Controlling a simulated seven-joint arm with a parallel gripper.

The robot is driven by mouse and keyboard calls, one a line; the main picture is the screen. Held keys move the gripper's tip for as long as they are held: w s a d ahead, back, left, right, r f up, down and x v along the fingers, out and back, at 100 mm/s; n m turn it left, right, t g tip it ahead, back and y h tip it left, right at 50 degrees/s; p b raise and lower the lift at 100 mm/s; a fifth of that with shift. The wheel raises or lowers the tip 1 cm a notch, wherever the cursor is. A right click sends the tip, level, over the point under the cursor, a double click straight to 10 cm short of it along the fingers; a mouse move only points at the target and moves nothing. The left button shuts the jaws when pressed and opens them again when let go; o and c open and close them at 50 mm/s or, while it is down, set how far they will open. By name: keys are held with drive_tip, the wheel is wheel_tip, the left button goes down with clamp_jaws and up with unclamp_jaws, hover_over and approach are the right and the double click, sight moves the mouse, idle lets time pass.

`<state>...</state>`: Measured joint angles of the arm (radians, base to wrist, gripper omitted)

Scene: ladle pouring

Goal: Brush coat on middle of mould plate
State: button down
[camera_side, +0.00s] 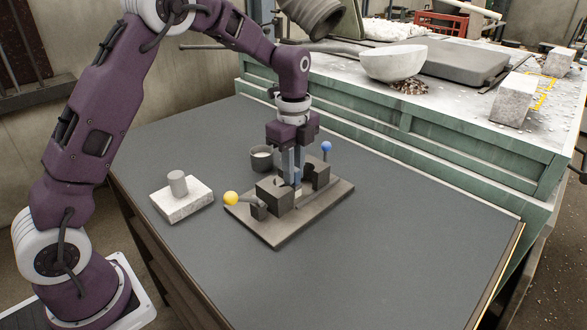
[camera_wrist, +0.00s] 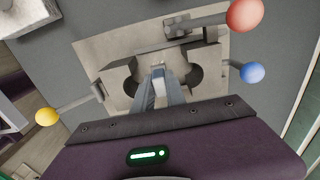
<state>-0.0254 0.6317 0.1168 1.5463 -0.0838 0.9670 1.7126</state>
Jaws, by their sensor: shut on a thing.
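The mould plate (camera_side: 320,214) is a flat grey-brown plate on the dark table, with two dark mould blocks standing on it. The left block (camera_side: 274,196) and the right block (camera_side: 320,176) have a gap between them, and the wrist view shows rounded hollows facing inward. My gripper (camera_side: 292,176) points down over this gap, with its fingers close together. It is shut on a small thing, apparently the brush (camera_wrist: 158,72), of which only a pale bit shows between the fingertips. Whether it touches the plate I cannot tell.
A yellow knob (camera_side: 231,198) and a blue knob (camera_side: 326,147) stick out on rods around the plate; a red knob (camera_wrist: 245,14) shows in the wrist view. A cup with white contents (camera_side: 262,158) stands behind. A pale block (camera_side: 170,207) carries a grey cylinder (camera_side: 178,183). The front right table is clear.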

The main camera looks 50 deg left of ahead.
drive_tip(key=shift+s, duration=0.6)
drive_tip(key=shift+w+f, duration=0.1)
drive_tip(key=shift+w, duration=1.15)
drive_tip(key=shift+s, duration=1.3)
drive_tip(key=shift+w, duration=1.35)
drive_tip(key=shift+s, duration=0.1)
drive_tip(key=shift+s+r, duration=0.3)
drive_tip(key=shift+r, duration=0.3)
drive_tip(key=shift+s+r, duration=0.25)
drive_tip(key=shift+r, duration=0.3)
wheel_tip(320, 180, up, 10)
